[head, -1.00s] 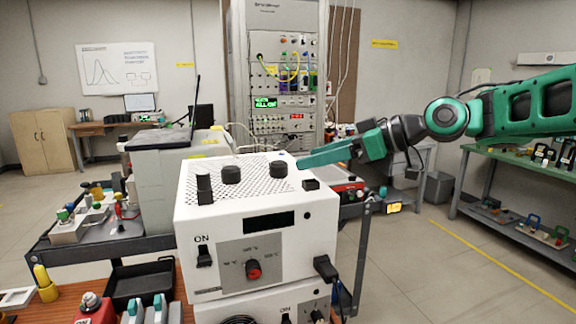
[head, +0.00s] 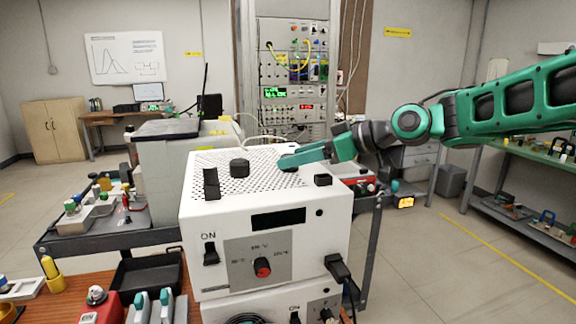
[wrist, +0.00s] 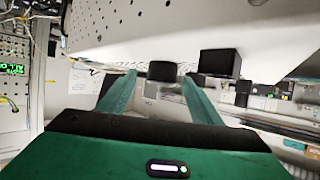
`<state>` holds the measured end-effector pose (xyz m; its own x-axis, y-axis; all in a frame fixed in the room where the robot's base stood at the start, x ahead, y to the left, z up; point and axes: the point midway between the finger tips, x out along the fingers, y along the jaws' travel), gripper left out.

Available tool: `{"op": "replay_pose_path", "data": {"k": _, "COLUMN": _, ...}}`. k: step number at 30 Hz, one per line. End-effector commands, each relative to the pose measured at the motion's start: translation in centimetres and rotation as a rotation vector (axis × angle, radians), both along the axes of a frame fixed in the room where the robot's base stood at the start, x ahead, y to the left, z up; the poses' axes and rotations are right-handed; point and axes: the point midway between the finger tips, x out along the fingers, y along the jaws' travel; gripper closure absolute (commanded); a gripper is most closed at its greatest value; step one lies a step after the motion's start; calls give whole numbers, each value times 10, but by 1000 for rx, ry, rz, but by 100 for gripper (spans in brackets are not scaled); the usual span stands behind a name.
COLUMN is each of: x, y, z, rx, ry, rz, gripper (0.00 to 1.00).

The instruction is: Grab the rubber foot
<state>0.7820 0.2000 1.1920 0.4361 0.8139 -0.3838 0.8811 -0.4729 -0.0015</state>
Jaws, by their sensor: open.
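The white instrument box (head: 225,222) has several black rubber-like feet on its perforated top. A round foot (head: 240,168) stands clear near the middle in the head view. Another round foot is mostly covered there by my gripper (head: 296,160), at the right of the top. In the wrist view, which looks upside down, a dark foot (wrist: 162,71) shows between the tips of my open green fingers (wrist: 159,80), with a gap on each side. I cannot tell whether either finger touches it. A blocky black foot (wrist: 220,63) is just right of the fingers.
A tall black block (head: 211,184) stands at the top's left edge and a low black block (head: 323,180) at its right corner. A black plug (head: 338,267) sticks out at the lower right. A black tray (head: 150,273) stands left of the box.

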Motion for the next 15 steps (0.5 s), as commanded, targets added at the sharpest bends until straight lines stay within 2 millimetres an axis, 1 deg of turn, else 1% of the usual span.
{"op": "replay_pose_path", "data": {"k": 1, "x": 1, "y": 6, "z": -5, "rx": 2, "ry": 1, "rz": 2, "gripper": 41}}
{"op": "replay_pose_path", "data": {"k": 3, "x": 6, "y": 14, "z": -8, "rx": 1, "ry": 1, "rz": 4, "gripper": 41}}
{"op": "replay_pose_path", "data": {"k": 6, "x": 10, "y": 20, "z": -11, "rx": 0, "ry": 0, "rz": 1, "gripper": 41}}
{"op": "replay_pose_path", "data": {"k": 14, "x": 11, "y": 22, "z": -11, "rx": 0, "ry": -1, "rz": 0, "gripper": 41}}
{"op": "replay_pose_path", "data": {"k": 15, "x": 11, "y": 22, "z": -11, "rx": 0, "ry": -1, "rz": 0, "gripper": 46}}
